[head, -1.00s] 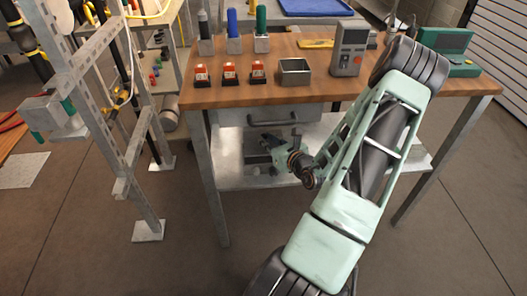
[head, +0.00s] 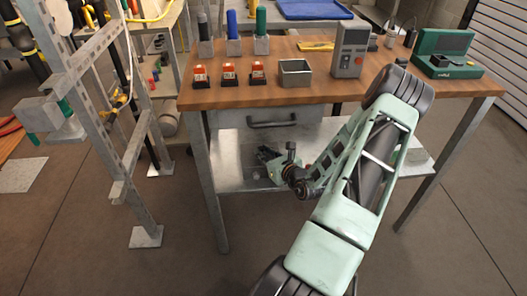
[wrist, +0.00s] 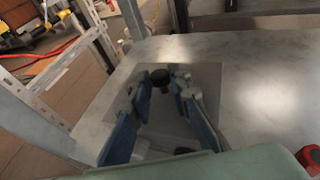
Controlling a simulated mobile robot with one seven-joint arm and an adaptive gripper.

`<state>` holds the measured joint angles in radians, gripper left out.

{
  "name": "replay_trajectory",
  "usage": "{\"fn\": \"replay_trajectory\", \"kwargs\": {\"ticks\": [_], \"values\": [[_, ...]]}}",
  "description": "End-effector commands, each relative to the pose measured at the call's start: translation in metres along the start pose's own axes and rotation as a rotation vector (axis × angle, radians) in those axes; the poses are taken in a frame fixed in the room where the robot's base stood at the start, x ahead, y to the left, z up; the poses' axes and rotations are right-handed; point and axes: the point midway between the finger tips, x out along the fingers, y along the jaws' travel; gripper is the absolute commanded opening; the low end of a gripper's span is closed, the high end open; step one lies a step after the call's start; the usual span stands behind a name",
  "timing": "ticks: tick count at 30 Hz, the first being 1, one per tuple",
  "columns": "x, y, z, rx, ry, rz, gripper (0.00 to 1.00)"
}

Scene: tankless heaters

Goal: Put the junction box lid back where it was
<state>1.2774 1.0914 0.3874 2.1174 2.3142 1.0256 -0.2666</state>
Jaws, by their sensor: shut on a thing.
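My gripper (head: 266,158) is low in front of the workbench, over its lower shelf, in the head view. In the wrist view my gripper (wrist: 162,82) is shut on the black knob of a flat grey square plate, which looks like the junction box lid (wrist: 209,92). The lid is over the pale shelf surface; I cannot tell whether it touches it. A grey box with green fittings (head: 42,113), which may be the junction box, is on the metal frame at the left. Its opening cannot be made out.
The workbench (head: 225,97) holds red-topped blocks (head: 228,75), an open metal bin (head: 295,74), a grey meter (head: 349,50) and a green device (head: 444,52). The metal frame (head: 104,130) stands left of the bench. Floor is clear between them.

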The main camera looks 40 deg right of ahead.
Motion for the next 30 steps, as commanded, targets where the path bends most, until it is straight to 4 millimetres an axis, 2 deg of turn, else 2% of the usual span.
{"fn": "replay_trajectory", "kwargs": {"ticks": [4, 5, 9, 17, 21, 23, 30], "values": [[0.002, 0.0, -0.005, 0.0, -0.001, 0.0, 0.0], [0.001, 0.0, -0.004, 0.0, -0.001, 0.0, 0.21], [0.001, 0.0, -0.004, 0.0, -0.001, 0.0, 0.35], [0.001, 0.0, -0.003, 0.0, -0.001, 0.0, 0.35], [-0.003, -0.001, 0.009, 0.001, -0.002, -0.001, 0.35], [-0.011, -0.001, 0.007, 0.001, 0.001, -0.002, 0.35], [-0.065, -0.001, 0.008, 0.001, 0.001, -0.002, 0.35]]}}
